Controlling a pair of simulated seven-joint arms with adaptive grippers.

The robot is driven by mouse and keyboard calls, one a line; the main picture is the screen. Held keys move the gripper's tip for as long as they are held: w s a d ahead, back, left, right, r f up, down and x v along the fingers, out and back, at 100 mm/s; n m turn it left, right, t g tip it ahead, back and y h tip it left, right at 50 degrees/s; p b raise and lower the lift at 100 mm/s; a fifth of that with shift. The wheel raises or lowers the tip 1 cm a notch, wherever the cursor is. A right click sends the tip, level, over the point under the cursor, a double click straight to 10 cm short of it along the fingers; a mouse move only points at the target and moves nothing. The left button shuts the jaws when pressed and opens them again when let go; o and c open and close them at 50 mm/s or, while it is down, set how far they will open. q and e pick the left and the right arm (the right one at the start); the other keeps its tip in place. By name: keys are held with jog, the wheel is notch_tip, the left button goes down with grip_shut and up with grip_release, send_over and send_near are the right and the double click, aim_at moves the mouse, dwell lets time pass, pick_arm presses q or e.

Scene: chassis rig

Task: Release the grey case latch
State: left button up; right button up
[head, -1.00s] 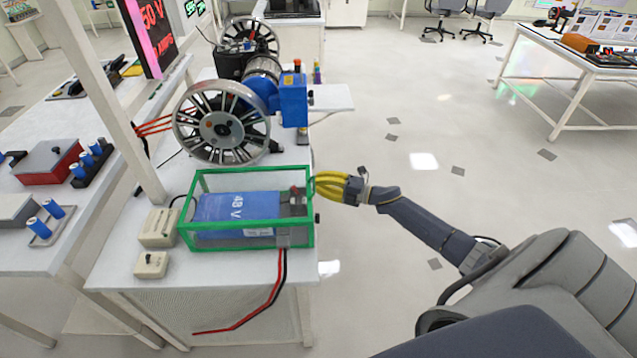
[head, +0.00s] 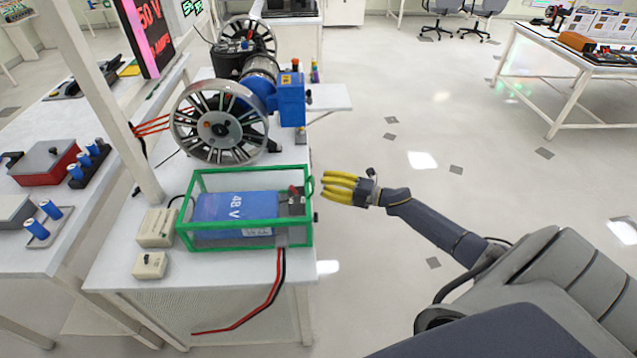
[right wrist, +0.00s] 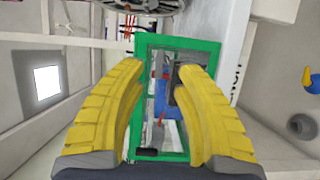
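A clear case with a green frame (head: 222,246) stands on the white bench and holds a blue 48 V battery (head: 228,206). A small grey piece (head: 283,240) on its front face near the right corner looks like the latch; I cannot tell its position. A dark knob (head: 316,217) sticks out on the right side. My right gripper (head: 324,188), with yellow fingers, is just right of the case, apart from it and empty. In the right wrist view the fingers (right wrist: 162,72) are spread, with the green frame (right wrist: 180,42) beyond them. My left gripper is not in view.
A spoked wheel and motor assembly (head: 220,122) stands behind the case. Two beige boxes (head: 157,228) sit left of it. The floor right of the bench is clear.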

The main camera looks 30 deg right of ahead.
jog(key=v, duration=0.8)
jog(key=shift+s+d, duration=0.1)
jog(key=shift+s, duration=0.05)
jog(key=d+f+m+t+h, duration=0.1)
jog(key=d+f+m+h, duration=0.75)
jog(key=f, duration=0.25)
jog(key=s+d+f+m+g+h, duration=0.1)
jog(key=s+f+m+g+h, duration=0.2)
jog(key=f, duration=0.5)
jog(key=s+f+m, duration=0.2)
jog(key=s+f, duration=0.4)
jog(key=f, duration=0.2)
jog(key=s+d+f+m+g+h, duration=0.1)
jog(key=s+f+m+g+h, duration=0.2)
jog(key=f, duration=0.4)
jog(key=s+a+f+m+g+y, duration=0.1)
jog(key=s+a+f+m+g, duration=0.1)
jog(key=s+a+f, duration=0.5)
jog(key=s+a+f+m+g, duration=0.2)
jog(key=s+a+f, duration=0.2)
jog(key=s+f, duration=0.7)
jog(key=s+a+f+g+y, duration=0.1)
jog(key=s+a+f, duration=0.1)
jog(key=s+a, duration=0.8)
jog(key=s+a+f+m+g+y, duration=0.1)
jog(key=s+a+f+g, duration=0.1)
jog(key=s+a, duration=0.8)
jog(key=shift+a+g, duration=0.25)
jog(key=shift+g, duration=0.05)
